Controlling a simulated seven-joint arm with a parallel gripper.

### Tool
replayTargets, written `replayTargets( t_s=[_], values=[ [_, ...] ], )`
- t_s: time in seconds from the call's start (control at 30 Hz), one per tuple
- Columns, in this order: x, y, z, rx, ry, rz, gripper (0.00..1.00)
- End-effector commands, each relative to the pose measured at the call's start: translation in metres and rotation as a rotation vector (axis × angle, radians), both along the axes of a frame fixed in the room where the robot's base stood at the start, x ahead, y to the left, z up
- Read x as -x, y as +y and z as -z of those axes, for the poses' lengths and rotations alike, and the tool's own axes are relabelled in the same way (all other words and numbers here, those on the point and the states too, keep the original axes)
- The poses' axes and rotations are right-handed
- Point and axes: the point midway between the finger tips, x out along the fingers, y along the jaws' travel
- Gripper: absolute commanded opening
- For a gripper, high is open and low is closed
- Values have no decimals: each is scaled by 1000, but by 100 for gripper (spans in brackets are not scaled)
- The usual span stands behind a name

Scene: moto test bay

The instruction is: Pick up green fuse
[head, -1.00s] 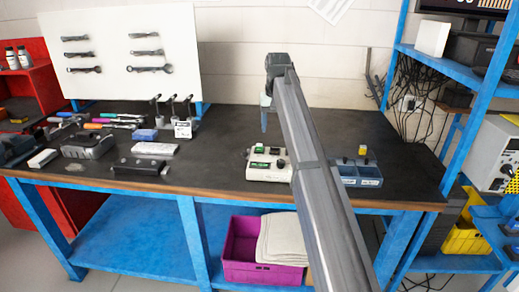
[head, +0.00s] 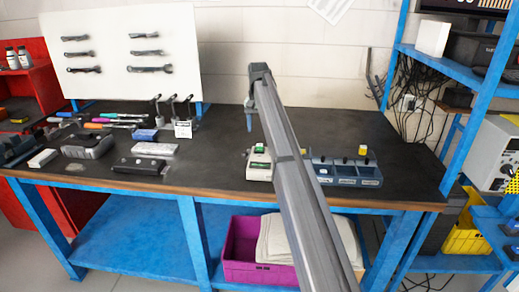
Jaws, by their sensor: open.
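A small green piece (head: 258,149), which may be the green fuse, sits on top of the white block (head: 257,171) at the middle of the bench. It is too small to make out in detail. My arm crosses in front of the block and hides its right part. My gripper (head: 249,125) points down above the bench, behind the block in the picture and apart from the green piece. Its fingers look small and narrow, and I see nothing held in them.
A blue compartment bin (head: 350,182) stands right of the block, with a yellow piece (head: 363,150) at its back edge. Several tools and a black case (head: 139,167) lie on the left of the black bench (head: 215,172). A blue shelf rack (head: 467,72) stands at the right.

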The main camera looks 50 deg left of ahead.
Motion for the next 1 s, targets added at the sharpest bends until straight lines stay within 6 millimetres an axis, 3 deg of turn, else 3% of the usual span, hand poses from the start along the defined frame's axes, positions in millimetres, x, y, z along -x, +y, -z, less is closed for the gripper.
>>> replayTargets(
  t_s=[0.37, 0.7, 0.93, 1.0],
  values=[
    [0, -3, 28, 0, 0, 0, 57],
    [-2, -7, 67, 0, 0, -1, 57],
    [-2, -6, 68, -1, -1, -1, 57],
    [-2, -6, 68, -1, -1, -1, 53]
  ],
)
